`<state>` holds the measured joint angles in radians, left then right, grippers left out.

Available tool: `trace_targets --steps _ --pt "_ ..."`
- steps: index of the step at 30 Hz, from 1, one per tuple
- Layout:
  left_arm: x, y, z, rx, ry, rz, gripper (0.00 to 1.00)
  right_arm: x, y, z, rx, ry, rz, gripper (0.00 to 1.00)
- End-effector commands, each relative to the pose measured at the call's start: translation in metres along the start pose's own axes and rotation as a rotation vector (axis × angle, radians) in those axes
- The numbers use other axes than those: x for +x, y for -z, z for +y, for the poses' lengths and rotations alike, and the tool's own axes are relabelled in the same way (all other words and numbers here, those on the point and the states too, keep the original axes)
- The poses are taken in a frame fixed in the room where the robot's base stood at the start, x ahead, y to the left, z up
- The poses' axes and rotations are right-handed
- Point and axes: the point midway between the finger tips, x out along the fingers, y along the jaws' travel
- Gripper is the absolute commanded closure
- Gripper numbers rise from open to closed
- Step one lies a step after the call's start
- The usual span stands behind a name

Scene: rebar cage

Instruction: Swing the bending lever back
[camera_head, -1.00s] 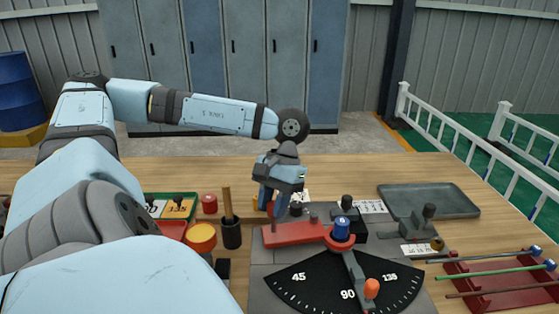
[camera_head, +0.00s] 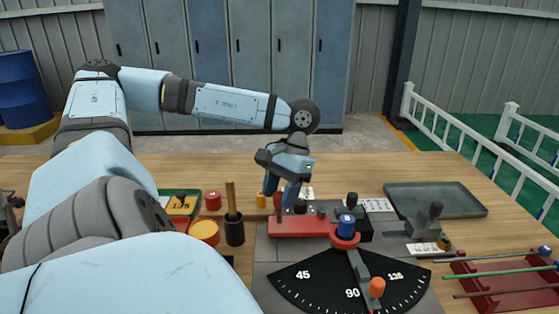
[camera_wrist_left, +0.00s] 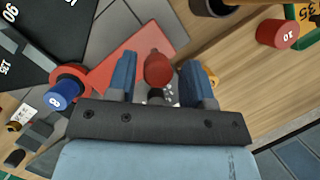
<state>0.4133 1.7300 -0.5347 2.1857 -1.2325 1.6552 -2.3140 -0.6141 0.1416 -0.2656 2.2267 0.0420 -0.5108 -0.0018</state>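The bending lever (camera_head: 361,267) is a grey bar running from the blue-capped pivot (camera_head: 346,226) to an orange knob (camera_head: 377,287). It lies over the black angle dial (camera_head: 310,279), just past the 90 mark. My left gripper (camera_head: 285,204) points down behind the red plate (camera_head: 305,228), away from the orange knob. In the left wrist view, its two blue fingers are apart on either side of a round red knob (camera_wrist_left: 158,68), with gaps on both sides. The blue pivot cap (camera_wrist_left: 62,94) shows at left there. My right gripper is out of view.
A black cup with a wooden handle (camera_head: 234,230), a yellow-topped red can (camera_head: 204,233) and a small red cylinder (camera_head: 213,200) stand left of the bender. A grey tray (camera_head: 435,199) lies at the back right. A red rack (camera_head: 500,280) holds rods.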

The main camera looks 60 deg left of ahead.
Motion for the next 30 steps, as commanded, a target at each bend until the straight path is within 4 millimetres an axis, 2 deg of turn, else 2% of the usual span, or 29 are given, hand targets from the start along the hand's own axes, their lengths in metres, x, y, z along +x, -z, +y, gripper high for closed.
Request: trace_targets --steps 8,13,17,27,30 --pt "0.001 -0.001 0.001 0.002 -0.001 -0.004 0.46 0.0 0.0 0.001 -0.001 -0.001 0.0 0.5" --pt "-0.01 0.0 0.001 0.002 -0.002 -0.003 0.46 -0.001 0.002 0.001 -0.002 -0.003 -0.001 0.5" --pt "-0.034 -0.001 0.002 0.004 -0.004 -0.002 0.46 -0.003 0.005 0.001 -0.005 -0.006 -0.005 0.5" --pt "-0.118 -0.001 0.002 0.007 -0.008 -0.002 0.46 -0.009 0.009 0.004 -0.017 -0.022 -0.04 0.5" --pt "-0.129 -0.003 0.0 0.001 -0.002 -0.003 0.46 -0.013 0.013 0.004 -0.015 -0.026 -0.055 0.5"
